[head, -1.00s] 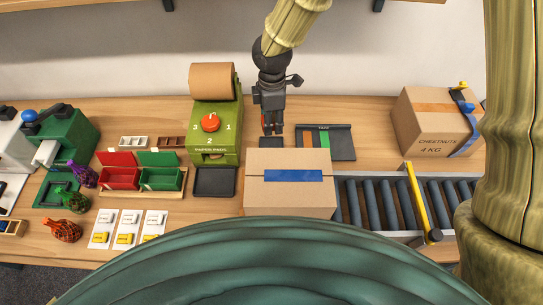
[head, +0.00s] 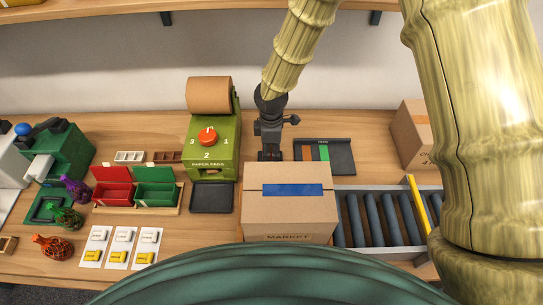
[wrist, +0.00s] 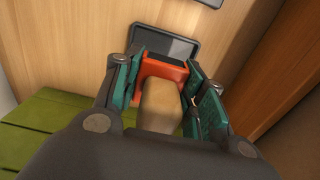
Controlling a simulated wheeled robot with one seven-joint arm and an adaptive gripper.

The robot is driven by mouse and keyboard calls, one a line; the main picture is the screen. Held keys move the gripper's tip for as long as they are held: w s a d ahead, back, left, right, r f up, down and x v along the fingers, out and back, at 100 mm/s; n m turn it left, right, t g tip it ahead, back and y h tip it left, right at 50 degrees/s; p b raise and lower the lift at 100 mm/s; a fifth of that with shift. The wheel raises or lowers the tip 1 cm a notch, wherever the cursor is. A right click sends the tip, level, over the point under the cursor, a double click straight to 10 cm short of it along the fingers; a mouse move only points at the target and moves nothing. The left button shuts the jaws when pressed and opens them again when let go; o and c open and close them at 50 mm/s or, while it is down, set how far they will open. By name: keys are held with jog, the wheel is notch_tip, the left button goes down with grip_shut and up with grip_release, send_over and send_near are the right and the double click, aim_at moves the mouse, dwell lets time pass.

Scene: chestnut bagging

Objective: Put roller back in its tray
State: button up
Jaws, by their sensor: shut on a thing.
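The roller (wrist: 163,69), an orange-red frame with a dark top and a tan handle, is between the fingers of my gripper (wrist: 166,76) in the wrist view. The gripper is shut on it. The dark tray (wrist: 188,48) lies on the wood just beyond the roller and partly behind it. I cannot tell whether the roller touches the tray. In the head view my gripper (head: 269,154) points down behind the cardboard box, right of the green machine; the roller is too small or hidden to make out there.
The cardboard box (head: 287,209) stands in front of the gripper. The green machine (head: 213,152) is close on the left, and a dark tray with coloured strips (head: 342,157) on the right. A roller conveyor (head: 380,219) lies right of the box.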

aim_at(271, 156)
jog(key=shift+f+p, duration=0.55)
jog(key=shift+f, duration=1.45)
jog(key=shift+f, duration=0.3)
jog(key=shift+s+f+b, duration=0.15)
jog(key=shift+f+b, duration=0.15)
jog(key=shift+f, duration=0.05)
jog(key=c, duration=0.3)
jog(key=o, duration=1.1)
jog(key=shift+c, duration=0.2)
jog(key=shift+o, duration=0.7)
jog(key=shift+f, duration=0.15)
jog(key=shift+w+r, duration=0.25)
jog(key=shift+r, duration=0.75)
notch_tip(271, 156, up, 12)
jog(key=shift+s+f+b, duration=0.1)
jog(key=shift+f+b, duration=0.1)
jog(key=shift+b, duration=0.8)
